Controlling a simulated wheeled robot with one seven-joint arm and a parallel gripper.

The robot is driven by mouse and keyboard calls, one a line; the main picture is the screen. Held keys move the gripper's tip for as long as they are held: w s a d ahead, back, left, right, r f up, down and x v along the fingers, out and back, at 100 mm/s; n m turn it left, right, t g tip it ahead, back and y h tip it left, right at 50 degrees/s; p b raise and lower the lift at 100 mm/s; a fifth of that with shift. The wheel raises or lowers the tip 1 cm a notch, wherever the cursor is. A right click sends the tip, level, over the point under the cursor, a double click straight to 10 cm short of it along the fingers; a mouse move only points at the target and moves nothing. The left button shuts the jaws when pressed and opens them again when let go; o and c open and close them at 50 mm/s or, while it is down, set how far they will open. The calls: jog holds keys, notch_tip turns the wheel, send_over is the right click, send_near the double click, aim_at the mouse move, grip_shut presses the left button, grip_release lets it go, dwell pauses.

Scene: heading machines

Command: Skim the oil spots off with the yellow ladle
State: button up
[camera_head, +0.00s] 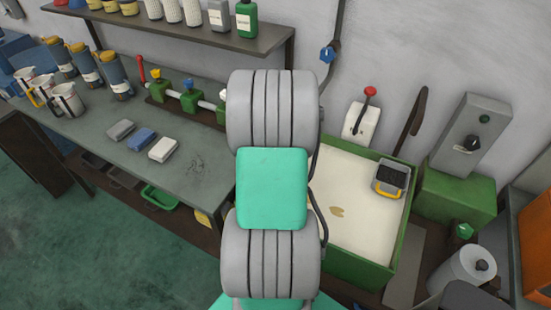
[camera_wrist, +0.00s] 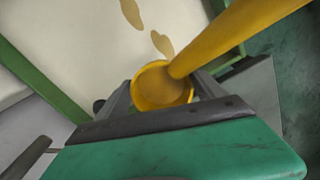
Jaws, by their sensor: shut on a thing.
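In the wrist view my gripper (camera_wrist: 165,84) is shut on the yellow ladle (camera_wrist: 240,36). The ladle's round bowl shows between the dark fingers, and its handle runs to the upper right. I cannot tell whether the bowl holds anything. The ladle is over or beside the green-walled tank (camera_wrist: 41,80) of cream liquid; its height is unclear. Two tan oil spots (camera_wrist: 162,44) (camera_wrist: 131,12) float beyond the bowl. In the head view one oil spot (camera_head: 337,211) shows in the tank (camera_head: 382,270). My arm hides the gripper, the ladle and the tank's left part there.
A dark grey box with a yellow handle (camera_head: 391,180) sits at the tank's far right corner. A lever box (camera_head: 362,120) is on the wall behind. A green cabinet (camera_head: 455,195) stands right of the tank. A workbench (camera_head: 190,175) with jugs and bottles is at left.

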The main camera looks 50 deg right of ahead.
jog(key=shift+f+b, duration=3.15)
jog(key=shift+f, duration=1.8)
jog(key=shift+s+d, duration=1)
jog(key=shift+s, duration=5.3)
jog(key=shift+s+d, duration=0.95)
jog(key=shift+s, duration=5.3)
notch_tip(320, 180, up, 12)
jog(key=p, duration=0.9)
